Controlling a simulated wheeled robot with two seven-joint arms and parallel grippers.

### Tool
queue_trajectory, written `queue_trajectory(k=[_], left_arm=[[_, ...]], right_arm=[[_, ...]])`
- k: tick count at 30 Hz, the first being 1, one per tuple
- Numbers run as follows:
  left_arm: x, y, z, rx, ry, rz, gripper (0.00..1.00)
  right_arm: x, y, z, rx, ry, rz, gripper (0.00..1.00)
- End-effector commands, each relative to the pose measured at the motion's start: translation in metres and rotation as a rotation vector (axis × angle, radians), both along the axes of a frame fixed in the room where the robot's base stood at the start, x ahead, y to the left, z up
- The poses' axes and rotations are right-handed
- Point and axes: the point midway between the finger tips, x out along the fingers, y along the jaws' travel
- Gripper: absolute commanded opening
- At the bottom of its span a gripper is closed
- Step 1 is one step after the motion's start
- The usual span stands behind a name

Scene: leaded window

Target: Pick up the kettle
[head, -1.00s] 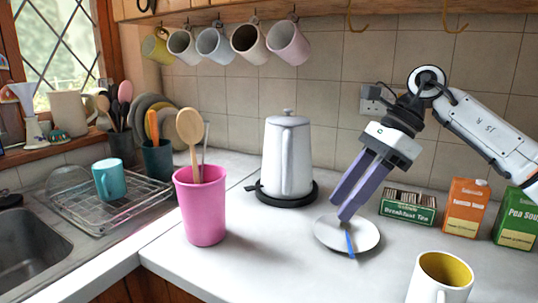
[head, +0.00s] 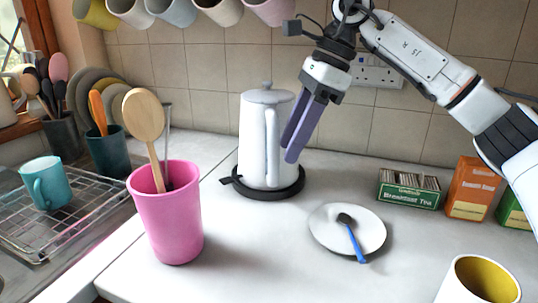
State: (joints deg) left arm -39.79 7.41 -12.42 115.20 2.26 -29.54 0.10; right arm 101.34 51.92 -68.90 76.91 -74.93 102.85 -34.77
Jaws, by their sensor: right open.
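The white kettle (head: 255,140) stands upright on its round black base (head: 272,192) on the counter, near the tiled wall. Its lid (head: 267,95) is on, and its long vertical handle (head: 272,148) faces me. My right gripper (head: 289,152) comes in from the upper right with its purple fingers pointing down and left. The fingertips are close to the right side of the kettle's handle in the picture. The gripper is open and holds nothing. I cannot tell whether a finger touches the kettle. My left gripper is not in view.
A pink cup (head: 168,215) with a wooden spoon stands at front left. A white plate (head: 347,229) with a blue-handled spoon (head: 352,238) lies right of the kettle. A tea box (head: 409,190), an orange carton (head: 470,188) and a yellow-lined mug (head: 480,282) stand farther right. Mugs hang above.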

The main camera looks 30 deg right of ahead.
Motion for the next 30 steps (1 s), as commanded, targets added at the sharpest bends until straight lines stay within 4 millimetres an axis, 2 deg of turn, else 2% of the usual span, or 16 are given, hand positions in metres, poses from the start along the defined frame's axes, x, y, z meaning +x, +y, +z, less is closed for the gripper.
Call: queue_trajectory(k=[5, 9, 14, 22, 23, 30], left_arm=[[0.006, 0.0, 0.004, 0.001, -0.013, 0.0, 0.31], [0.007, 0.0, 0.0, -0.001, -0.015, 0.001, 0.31], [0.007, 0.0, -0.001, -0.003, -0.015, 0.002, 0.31], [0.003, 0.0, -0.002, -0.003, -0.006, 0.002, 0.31], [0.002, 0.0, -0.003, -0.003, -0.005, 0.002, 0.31], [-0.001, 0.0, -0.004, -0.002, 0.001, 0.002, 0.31]], right_arm=[[0.007, 0.018, 0.0, -0.001, 0.001, 0.002, 0.41], [0.01, 0.024, -0.028, -0.001, 0.003, 0.0, 0.41], [0.013, 0.03, -0.044, -0.001, 0.0, -0.002, 0.41], [0.014, 0.032, -0.047, 0.0, 0.0, -0.002, 0.41], [0.014, 0.032, -0.047, 0.0, 0.0, -0.002, 0.39], [0.014, 0.032, -0.046, 0.001, -0.001, -0.001, 0.0]])
